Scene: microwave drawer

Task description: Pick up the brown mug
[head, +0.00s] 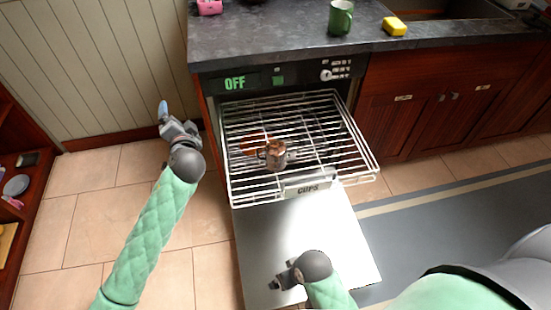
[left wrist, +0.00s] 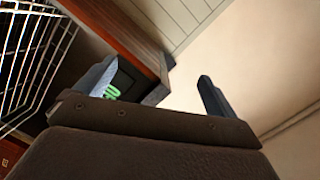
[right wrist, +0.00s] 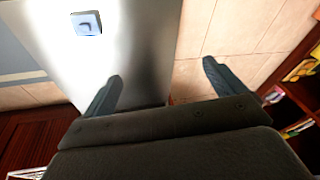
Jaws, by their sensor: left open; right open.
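The brown mug (head: 276,155) sits in the pulled-out white wire rack (head: 360,150) of the dishwasher-like appliance, near the rack's middle, behind a "CUPS" label. It looks upright. My left gripper (head: 164,112) is open and empty, left of the appliance and well apart from the mug; its two fingers also show in the left wrist view (left wrist: 157,85). My right gripper (head: 278,284) is low over the open door, in front of the rack; its spread, empty fingers show in the right wrist view (right wrist: 162,75). The mug is not visible in either wrist view.
The open metal door (head: 290,235) lies below the rack. An orange item (head: 253,145) shows by the mug. On the dark counter (head: 270,45) stand a green mug (head: 340,18), a yellow block (head: 394,26) and a pink item (head: 209,6). Shelves (head: 20,160) stand at far left.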

